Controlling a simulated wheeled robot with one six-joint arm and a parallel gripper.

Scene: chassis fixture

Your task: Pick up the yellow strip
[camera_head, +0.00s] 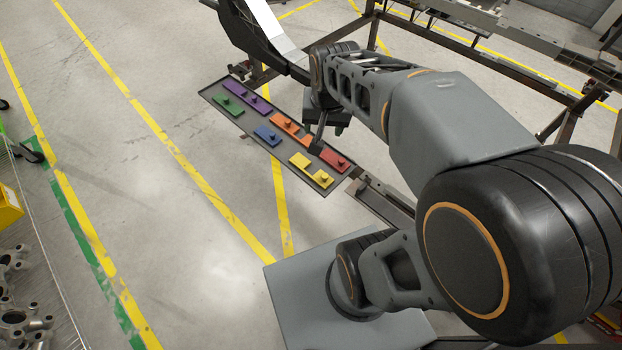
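The yellow strip (300,160) lies near the front right end of a dark tray (258,143). My gripper (317,146) points down over the tray, by the orange strip (284,123) and the red strip (335,160), behind and right of the yellow strip. It looks apart from the yellow strip. Only one dark finger shows clearly, so its opening cannot be judged. No held object shows.
Purple (239,88), green (228,103) and blue (267,135) strips with knobs share the tray. A metal frame (490,55) stands behind and right of it. Open floor with yellow lines lies to the left. A wire-sided container (40,235) is at the far left.

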